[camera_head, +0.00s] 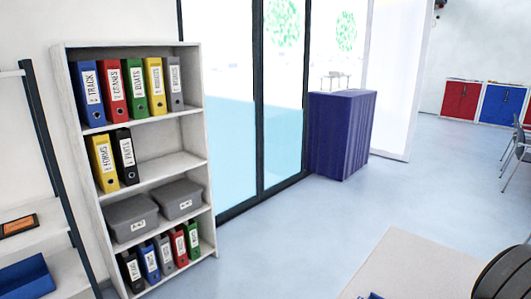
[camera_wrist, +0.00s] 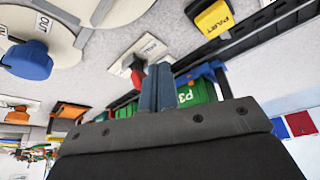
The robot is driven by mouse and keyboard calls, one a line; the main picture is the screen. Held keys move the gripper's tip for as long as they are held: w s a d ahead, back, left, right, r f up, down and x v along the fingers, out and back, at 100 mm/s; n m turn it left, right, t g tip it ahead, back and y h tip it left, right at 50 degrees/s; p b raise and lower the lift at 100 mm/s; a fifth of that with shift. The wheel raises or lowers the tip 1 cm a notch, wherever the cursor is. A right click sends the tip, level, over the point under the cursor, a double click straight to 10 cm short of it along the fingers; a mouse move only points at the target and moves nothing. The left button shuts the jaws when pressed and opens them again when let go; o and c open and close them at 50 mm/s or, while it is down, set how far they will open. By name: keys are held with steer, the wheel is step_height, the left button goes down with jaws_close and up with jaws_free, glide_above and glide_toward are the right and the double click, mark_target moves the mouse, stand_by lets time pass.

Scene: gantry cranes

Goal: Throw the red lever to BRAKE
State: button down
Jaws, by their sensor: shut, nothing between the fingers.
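The red lever (camera_wrist: 137,76) shows in the wrist view beside a white label plate (camera_wrist: 140,54), whose print is too small to read. My gripper (camera_wrist: 157,86) is shut and empty, its two blue-grey fingers together. The fingertips appear just to the right of the red lever and partly overlap it in the picture. I cannot tell whether they touch it. Which way the lever is thrown is not clear. The head view shows neither the lever nor my gripper.
In the wrist view, a blue knob (camera_wrist: 28,60) on a round plate lies left, a yellow button (camera_wrist: 214,18) marked PART upper right, and a green P3 container (camera_wrist: 194,94) behind the fingers.

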steer(key=shift+s+d, duration=1.25)
steer(key=shift+s, duration=0.05)
steer(key=shift+w+a, duration=0.1)
steer(key=shift+w+a+r, duration=0.1)
steer(key=shift+w+a, duration=0.2)
steer(key=shift+w, duration=0.05)
steer(key=shift+r, duration=3.4)
step_height(320, 180, down, 7)
steer(key=shift+s+d, duration=0.4)
